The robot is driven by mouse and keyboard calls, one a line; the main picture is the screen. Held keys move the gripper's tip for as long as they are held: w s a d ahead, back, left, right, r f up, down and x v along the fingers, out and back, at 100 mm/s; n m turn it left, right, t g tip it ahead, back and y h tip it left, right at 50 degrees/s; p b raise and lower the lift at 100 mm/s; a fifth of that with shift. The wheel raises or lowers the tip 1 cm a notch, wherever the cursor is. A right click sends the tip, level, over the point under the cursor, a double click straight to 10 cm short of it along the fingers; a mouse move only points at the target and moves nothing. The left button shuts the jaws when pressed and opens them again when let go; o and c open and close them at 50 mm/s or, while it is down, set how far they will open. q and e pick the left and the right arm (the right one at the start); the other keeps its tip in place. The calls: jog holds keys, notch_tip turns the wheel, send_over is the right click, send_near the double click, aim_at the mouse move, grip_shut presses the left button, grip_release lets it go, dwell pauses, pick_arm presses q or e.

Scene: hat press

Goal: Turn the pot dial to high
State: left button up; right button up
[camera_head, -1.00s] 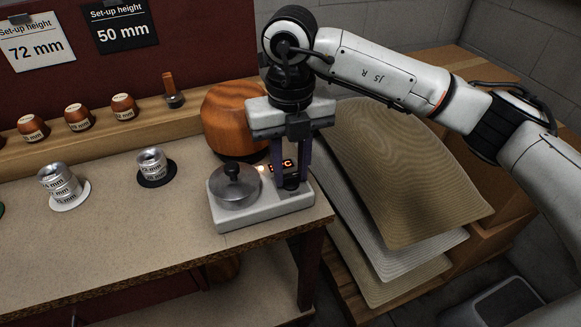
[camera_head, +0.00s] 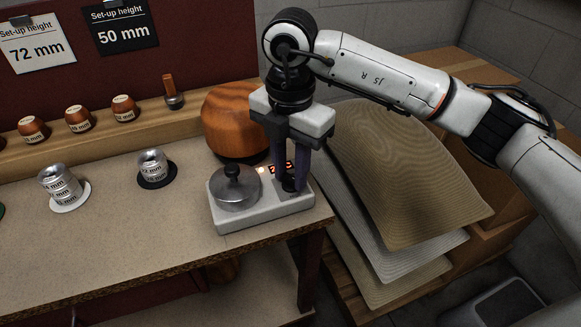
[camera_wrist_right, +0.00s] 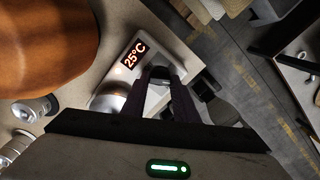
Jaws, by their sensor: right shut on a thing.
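The pot unit is a pale base (camera_head: 240,221) at the bench's right corner, with a metal lidded pot (camera_head: 237,192) on its left side. A small red display (camera_head: 281,167) sits at its back; in the right wrist view the display (camera_wrist_right: 134,55) reads 25°C. The dark dial (camera_head: 290,184) is on the base's right side and shows between the fingers in the right wrist view (camera_wrist_right: 160,73). My right gripper (camera_head: 287,186) points down and is shut on the dial, partly hiding it. The dial's pointer setting cannot be read. My left gripper is not in view.
A wooden hat block (camera_head: 228,122) stands close behind the pot. Metal spools (camera_head: 152,163) and small wooden blocks (camera_head: 124,107) are to the left. Stacked woven sheets (camera_head: 400,180) lie right of the bench. The front middle of the bench is clear.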

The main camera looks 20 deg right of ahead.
aim_at(291, 177)
jog(key=m, duration=0.3)
jog(key=shift+r+m, duration=0.15)
jog(key=shift+m, duration=0.15)
jog(key=shift+w+m+p, duration=0.1)
jog(key=shift+m+p, duration=0.3)
jog(key=shift+m, duration=1.1)
jog(key=o, duration=1.1)
jog(key=shift+c, duration=0.2)
notch_tip(291, 177, up, 10)
